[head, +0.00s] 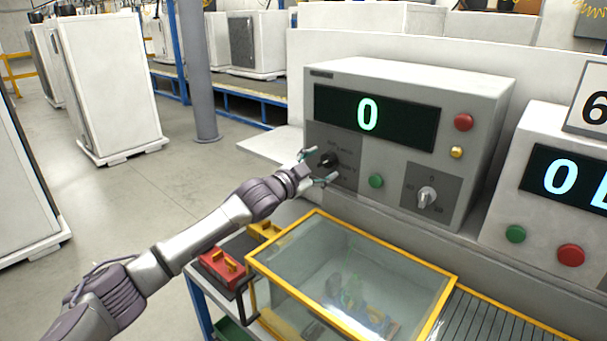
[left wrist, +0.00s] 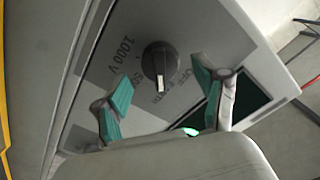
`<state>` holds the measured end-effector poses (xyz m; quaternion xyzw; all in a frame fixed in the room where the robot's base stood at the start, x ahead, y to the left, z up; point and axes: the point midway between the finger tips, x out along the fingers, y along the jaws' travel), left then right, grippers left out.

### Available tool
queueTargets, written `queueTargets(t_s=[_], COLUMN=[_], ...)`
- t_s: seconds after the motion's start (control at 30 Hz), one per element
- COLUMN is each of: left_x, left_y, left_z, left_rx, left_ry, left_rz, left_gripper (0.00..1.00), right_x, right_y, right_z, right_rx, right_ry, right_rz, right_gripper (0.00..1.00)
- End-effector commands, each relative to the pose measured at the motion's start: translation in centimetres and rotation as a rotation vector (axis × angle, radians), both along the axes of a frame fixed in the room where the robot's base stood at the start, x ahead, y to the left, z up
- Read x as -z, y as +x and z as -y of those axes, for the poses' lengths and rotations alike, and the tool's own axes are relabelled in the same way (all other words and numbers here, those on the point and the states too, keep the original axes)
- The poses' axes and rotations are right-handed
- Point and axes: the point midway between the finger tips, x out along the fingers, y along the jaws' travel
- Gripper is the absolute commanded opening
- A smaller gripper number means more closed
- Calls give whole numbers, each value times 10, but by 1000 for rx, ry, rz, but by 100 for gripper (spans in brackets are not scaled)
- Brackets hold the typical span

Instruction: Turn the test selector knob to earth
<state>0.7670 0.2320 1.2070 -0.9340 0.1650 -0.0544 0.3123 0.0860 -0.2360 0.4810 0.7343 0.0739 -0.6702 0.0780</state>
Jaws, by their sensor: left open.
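The test selector knob is a round black knob (head: 328,159) at the lower left of the grey tester's front panel. In the left wrist view the knob (left wrist: 160,62) has a white pointer mark, with "1000 V", "OFF" and a partly legible "...RTH" label around it. My left gripper (head: 320,165) is at the panel in front of the knob. It is open, with one teal-padded finger on each side of the knob, and both look clear of it in the left wrist view (left wrist: 160,92). My right gripper is in neither view.
The tester (head: 400,130) shows 0 and has a green button (head: 376,181), a red button (head: 463,122), a yellow button (head: 456,152) and a silver knob (head: 427,197). A yellow-framed clear box (head: 450,290) stands below. A second tester (head: 545,215) is at right.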

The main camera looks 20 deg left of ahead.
Motion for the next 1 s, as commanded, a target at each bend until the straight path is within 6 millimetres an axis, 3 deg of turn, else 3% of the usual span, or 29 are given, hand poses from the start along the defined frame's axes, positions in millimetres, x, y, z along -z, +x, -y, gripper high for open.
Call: queueTargets(t_s=[0.3, 0.5, 1.0], left_x=[2, 1, 0], left_y=[-62, -88, -96], left_z=[-24, -33, -35], left_rx=[-2, -1, -1], left_ry=[5, 4, 3], left_rz=[-2, 0, 1], left_gripper=[72, 72, 72], right_x=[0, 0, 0], right_y=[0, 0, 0], right_z=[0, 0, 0], right_rx=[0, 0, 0], right_ry=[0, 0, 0], right_rz=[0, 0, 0], right_gripper=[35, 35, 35])
